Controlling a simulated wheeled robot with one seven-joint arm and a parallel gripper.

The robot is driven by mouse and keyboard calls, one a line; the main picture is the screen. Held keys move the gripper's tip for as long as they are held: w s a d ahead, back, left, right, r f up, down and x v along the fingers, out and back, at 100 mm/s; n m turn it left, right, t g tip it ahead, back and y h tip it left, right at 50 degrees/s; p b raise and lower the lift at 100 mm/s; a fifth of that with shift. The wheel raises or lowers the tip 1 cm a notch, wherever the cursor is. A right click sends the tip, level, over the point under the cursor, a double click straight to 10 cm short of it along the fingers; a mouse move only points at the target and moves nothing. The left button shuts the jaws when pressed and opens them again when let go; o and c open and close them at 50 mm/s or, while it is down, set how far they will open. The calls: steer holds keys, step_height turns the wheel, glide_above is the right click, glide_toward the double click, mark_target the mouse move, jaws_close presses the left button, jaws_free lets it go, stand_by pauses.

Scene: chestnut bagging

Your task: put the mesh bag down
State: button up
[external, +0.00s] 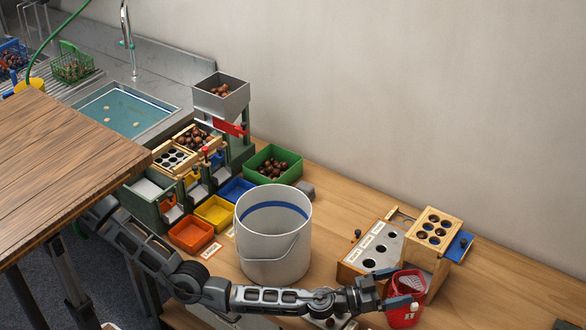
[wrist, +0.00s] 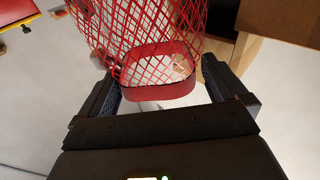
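The red mesh bag (external: 404,313) is at the lower right in the external view, in front of the wooden box with holes. A white label shows on its lower part. In the wrist view the red netting (wrist: 135,30) rises from a solid red band that lies between my fingers. I cannot tell whether the bag's bottom touches the bench.
A wooden box with a holed top (external: 433,232) and a metal plate with holes (external: 372,247) stand just behind the bag. A white bucket (external: 273,255) stands left of them. The bench (external: 490,285) right of the bag is mostly clear.

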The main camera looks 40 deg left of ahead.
steer(key=shift+r, duration=0.15)
steer(key=shift+r, duration=0.35)
steer(key=p+v, duration=0.4)
steer(key=shift+s+a+p, duration=0.2)
steer(key=shift+s+p, duration=0.1)
steer(key=shift+s, duration=0.05)
step_height(320, 180, up, 7)
steer(key=p, duration=0.4)
steer(key=shift+f+p, duration=0.25)
steer(key=shift+p, duration=0.05)
steer(key=shift+a, duration=0.15)
